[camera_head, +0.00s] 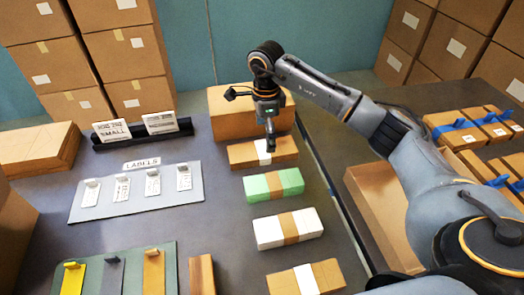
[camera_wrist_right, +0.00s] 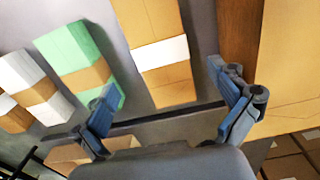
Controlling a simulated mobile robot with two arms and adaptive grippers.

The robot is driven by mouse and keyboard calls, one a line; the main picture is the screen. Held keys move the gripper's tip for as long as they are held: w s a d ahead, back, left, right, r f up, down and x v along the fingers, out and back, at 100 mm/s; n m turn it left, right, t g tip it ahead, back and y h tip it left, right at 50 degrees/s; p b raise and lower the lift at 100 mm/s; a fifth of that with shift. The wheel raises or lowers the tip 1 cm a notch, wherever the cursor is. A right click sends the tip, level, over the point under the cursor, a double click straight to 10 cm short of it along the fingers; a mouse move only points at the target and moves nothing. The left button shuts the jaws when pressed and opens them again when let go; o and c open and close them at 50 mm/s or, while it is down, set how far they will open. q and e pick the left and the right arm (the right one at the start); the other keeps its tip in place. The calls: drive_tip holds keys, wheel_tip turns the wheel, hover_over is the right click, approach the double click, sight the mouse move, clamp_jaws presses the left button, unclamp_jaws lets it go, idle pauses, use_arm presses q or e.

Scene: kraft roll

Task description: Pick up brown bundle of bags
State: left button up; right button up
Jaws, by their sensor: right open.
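A brown bundle of bags with a white band (camera_head: 248,155) lies on the grey table, in front of a larger brown box. My right gripper (camera_head: 270,141) points down over this bundle, covering part of it. In the right wrist view, the brown bundle (camera_wrist_right: 150,22) lies ahead between the spread fingers of the open right gripper (camera_wrist_right: 162,85). The fingers hold nothing, and I cannot tell their exact height above it. A second brown bundle with a white band (camera_head: 285,284) lies at the near end of the row. My left gripper is not in view.
A green bundle (camera_head: 262,187) and a white bundle (camera_head: 272,233) lie between the two brown ones. The brown box (camera_head: 228,115) stands close behind the far bundle. A labels board (camera_head: 140,205) lies left. An open carton (camera_head: 372,190) stands right of the table edge.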

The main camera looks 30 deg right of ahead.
sight(263, 149)
drive_tip(key=f, duration=0.4)
drive_tip(key=f+p, duration=0.1)
drive_tip(key=shift+w+a+f, duration=0.25)
drive_tip(key=shift+a+f, duration=0.1)
drive_tip(key=shift+f, duration=0.05)
drive_tip(key=c, duration=1.4)
drive_tip(key=shift+r, duration=0.1)
